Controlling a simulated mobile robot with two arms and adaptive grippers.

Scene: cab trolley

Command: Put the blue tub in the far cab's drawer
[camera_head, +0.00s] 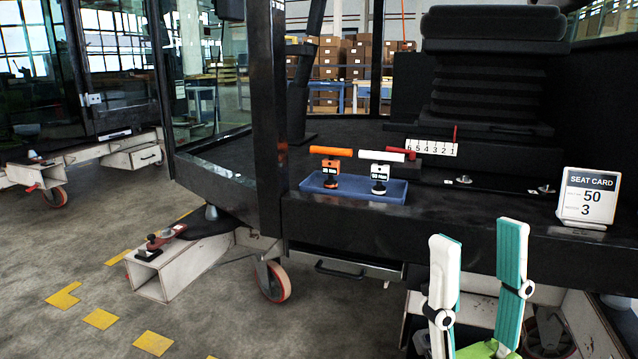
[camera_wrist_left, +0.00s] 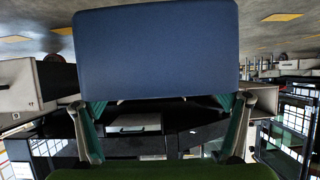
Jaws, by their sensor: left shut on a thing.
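The blue tub (camera_wrist_left: 155,52) fills the top middle of the left wrist view, showing a plain flat blue face; its inside is hidden. My left gripper (camera_wrist_left: 162,108) is shut on it, with a finger at each side edge; this gripper is out of the head view. My right gripper (camera_head: 478,238) is open and empty at the bottom right of the head view, in front of the near cab's sill. The far cab (camera_head: 122,65) stands at the upper left on a white trolley (camera_head: 118,158). I cannot make out its drawer clearly.
The near cab's floor holds a blue tray (camera_head: 310,187) with two stamp-like tools, a numbered strip (camera_head: 432,148) and a seat card (camera_head: 588,198). A drawer with a handle (camera_head: 350,271) sits below its sill. A trolley leg (camera_head: 165,278) juts left. Floor between the cabs is open.

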